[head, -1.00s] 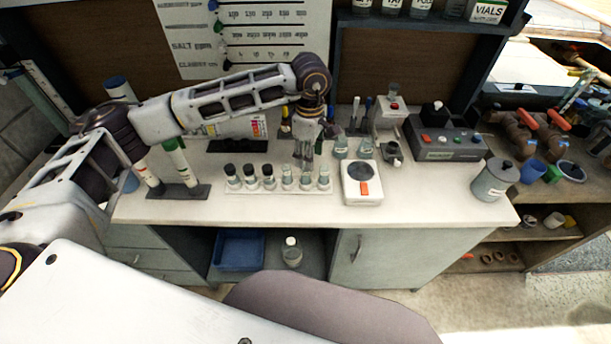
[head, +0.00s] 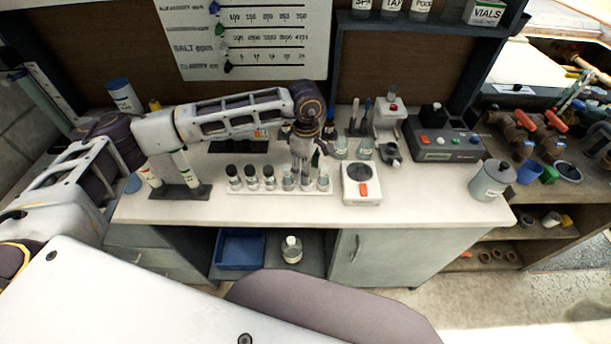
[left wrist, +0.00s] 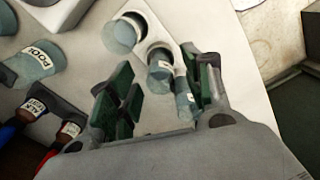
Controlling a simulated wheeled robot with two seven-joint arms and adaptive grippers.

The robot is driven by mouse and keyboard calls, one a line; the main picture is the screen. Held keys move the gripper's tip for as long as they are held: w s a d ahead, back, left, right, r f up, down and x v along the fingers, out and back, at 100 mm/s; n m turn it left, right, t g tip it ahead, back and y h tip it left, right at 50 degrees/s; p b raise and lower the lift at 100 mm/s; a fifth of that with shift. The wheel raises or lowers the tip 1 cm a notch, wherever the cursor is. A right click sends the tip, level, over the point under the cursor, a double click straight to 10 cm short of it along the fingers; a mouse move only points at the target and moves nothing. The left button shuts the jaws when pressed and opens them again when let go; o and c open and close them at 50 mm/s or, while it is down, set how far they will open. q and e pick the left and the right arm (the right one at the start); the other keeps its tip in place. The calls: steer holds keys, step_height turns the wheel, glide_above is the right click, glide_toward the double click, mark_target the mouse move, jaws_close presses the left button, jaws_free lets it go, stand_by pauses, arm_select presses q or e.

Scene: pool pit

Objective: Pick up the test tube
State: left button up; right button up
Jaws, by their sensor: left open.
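A row of small glass tubes stands upright in a low white rack (head: 240,191) near the front of the counter. The left ones, such as this tube (head: 251,178), have black caps; the right ones, such as the rightmost tube (head: 323,180), look clear and uncapped. My left gripper (head: 303,172) is open and points down over the right half of the rack. In the left wrist view, the open fingers (left wrist: 160,88) are on either side of a clear tube (left wrist: 184,104), partly hidden low in the gap. Whether a finger touches it, I cannot tell. My right gripper is out of view.
A white scale (head: 361,183) stands just right of the rack. Glass flasks (head: 364,149) stand behind the scale. A dark tube stand (head: 180,192) is at the left. The counter's front strip is clear.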

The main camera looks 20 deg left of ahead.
arm_select(q)
steer(key=shift+f, duration=0.45)
steer(key=c, duration=0.9)
